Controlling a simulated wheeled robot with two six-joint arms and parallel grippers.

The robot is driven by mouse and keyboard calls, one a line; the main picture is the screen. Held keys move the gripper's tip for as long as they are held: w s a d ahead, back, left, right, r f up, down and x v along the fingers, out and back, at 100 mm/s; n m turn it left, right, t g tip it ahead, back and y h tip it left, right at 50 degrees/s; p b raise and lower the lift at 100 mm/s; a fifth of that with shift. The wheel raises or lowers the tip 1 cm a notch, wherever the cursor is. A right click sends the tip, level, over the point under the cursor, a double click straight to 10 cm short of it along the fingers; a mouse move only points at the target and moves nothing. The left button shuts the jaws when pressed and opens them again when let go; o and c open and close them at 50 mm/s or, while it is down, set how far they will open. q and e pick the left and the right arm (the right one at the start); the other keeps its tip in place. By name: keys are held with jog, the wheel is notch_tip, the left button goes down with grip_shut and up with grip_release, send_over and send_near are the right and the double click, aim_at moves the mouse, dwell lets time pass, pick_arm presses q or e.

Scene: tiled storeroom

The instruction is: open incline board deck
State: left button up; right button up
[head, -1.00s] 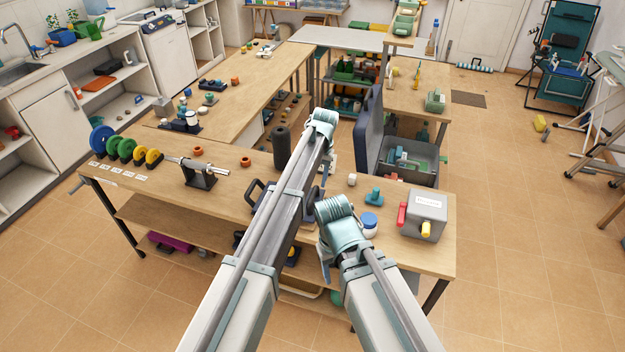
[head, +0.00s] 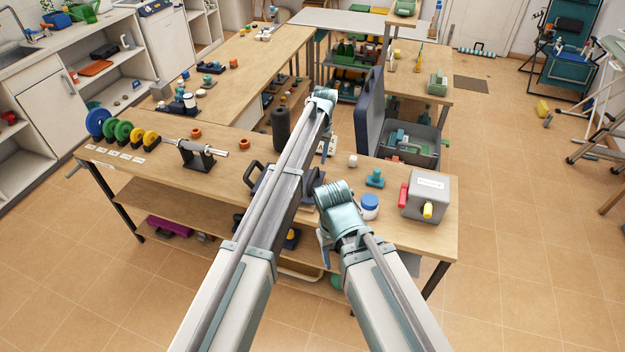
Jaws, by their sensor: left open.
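No board is plainly recognisable as the incline board. A dark blue-grey panel (head: 371,112) stands almost upright at the back edge of the front bench; I cannot tell whether it is the deck. A dark item with a black handle (head: 252,174) lies on the bench, mostly hidden behind my left arm. My left gripper (head: 326,138) hangs from the wrist above the bench, left of the panel and apart from it; it is open, its fingers barely visible.
The front bench (head: 232,178) holds colored discs (head: 99,122), a clamp stand (head: 196,155), a black cylinder (head: 281,128), a blue-lidded jar (head: 370,206) and a grey box (head: 425,195).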

aim_at(312, 176)
pick_arm(q)
jog(key=f+b, duration=0.2)
jog(key=f, duration=0.1)
jog(key=f+b, duration=0.3)
jog(key=a+f+b, duration=0.1)
jog(key=f+b, duration=0.2)
jog(key=shift+w, duration=0.15)
jog(key=shift+r, duration=0.1)
jog(key=shift+c, duration=0.4)
grip_shut()
dwell(0.7)
